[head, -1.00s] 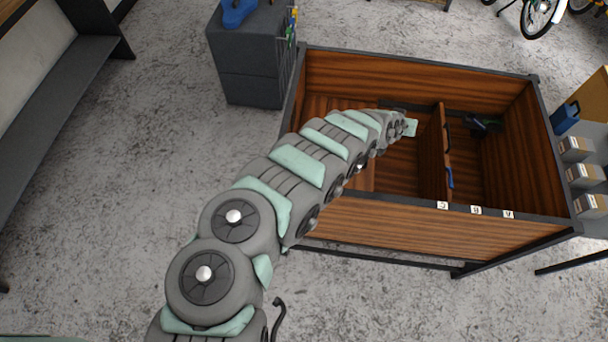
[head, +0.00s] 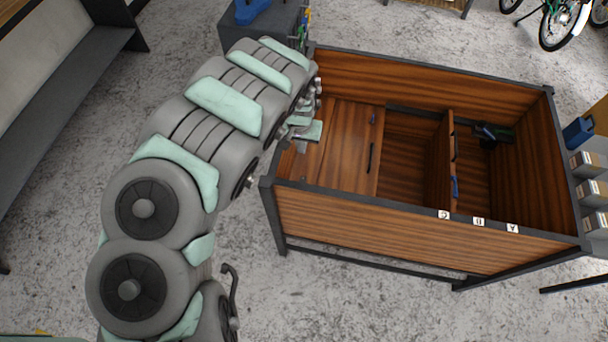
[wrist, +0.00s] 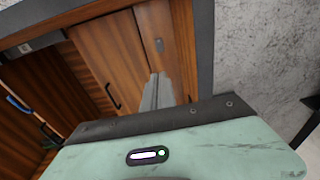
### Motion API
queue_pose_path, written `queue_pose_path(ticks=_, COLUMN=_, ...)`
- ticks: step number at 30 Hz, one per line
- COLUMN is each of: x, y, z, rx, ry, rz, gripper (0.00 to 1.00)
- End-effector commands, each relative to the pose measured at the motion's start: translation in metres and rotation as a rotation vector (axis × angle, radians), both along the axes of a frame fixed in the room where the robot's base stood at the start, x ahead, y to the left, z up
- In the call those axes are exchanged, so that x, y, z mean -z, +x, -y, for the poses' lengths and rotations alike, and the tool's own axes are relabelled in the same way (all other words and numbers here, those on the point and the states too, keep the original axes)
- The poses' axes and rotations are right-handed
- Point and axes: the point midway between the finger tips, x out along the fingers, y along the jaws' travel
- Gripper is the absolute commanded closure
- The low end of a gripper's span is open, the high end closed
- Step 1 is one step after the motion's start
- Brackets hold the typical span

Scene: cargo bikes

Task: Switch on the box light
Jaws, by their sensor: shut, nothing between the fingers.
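The wooden box (head: 345,215) has a dark metal frame and inner compartments. A flat wooden panel (head: 345,150) with a black handle (head: 371,158) covers its left part. A small grey oval fitting (wrist: 160,45) sits on the wood near the front left corner, possibly the light switch; it also shows small in the head view (head: 303,178). No lit lamp is visible. My gripper (wrist: 157,80) is shut and empty, over the left end of the box. Its fingertips appear just short of the oval fitting; I cannot tell whether they touch the wood.
A divider (head: 440,165) with a blue handle (head: 455,187) stands in the box, and a dark tool (head: 493,133) lies in the right compartment. Labels C, B and A (head: 478,221) mark the front rim. A dark cabinet (head: 262,38) stands behind the box's left end.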

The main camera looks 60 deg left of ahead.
Motion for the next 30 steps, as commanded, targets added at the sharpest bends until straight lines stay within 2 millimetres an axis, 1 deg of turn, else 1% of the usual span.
queue_pose_path(ticks=5, x=0.005, y=0.001, z=0.000, rx=0.001, ry=0.000, rz=0.000, gripper=1.00)
queue_pose_path(ticks=8, x=0.015, y=0.001, z=-0.001, rx=0.001, ry=0.001, rz=0.001, gripper=1.00)
queue_pose_path(ticks=13, x=0.040, y=0.002, z=-0.003, rx=0.001, ry=0.000, rz=0.000, gripper=1.00)
queue_pose_path(ticks=14, x=0.034, y=0.005, z=-0.002, rx=0.001, ry=-0.002, rz=0.002, gripper=1.00)
queue_pose_path(ticks=15, x=0.035, y=0.006, z=-0.002, rx=0.002, ry=-0.002, rz=0.003, gripper=1.00)
queue_pose_path(ticks=23, x=0.054, y=0.007, z=-0.004, rx=0.000, ry=-0.003, rz=0.003, gripper=1.00)
queue_pose_path(ticks=24, x=0.058, y=0.006, z=-0.003, rx=0.001, ry=-0.003, rz=0.001, gripper=1.00)
queue_pose_path(ticks=27, x=0.088, y=0.007, z=-0.004, rx=0.002, ry=-0.007, rz=0.001, gripper=1.00)
queue_pose_path(ticks=28, x=0.094, y=0.007, z=-0.005, rx=0.002, ry=-0.006, rz=-0.001, gripper=1.00)
queue_pose_path(ticks=30, x=0.098, y=0.007, z=-0.009, rx=0.000, ry=-0.003, rz=0.002, gripper=1.00)
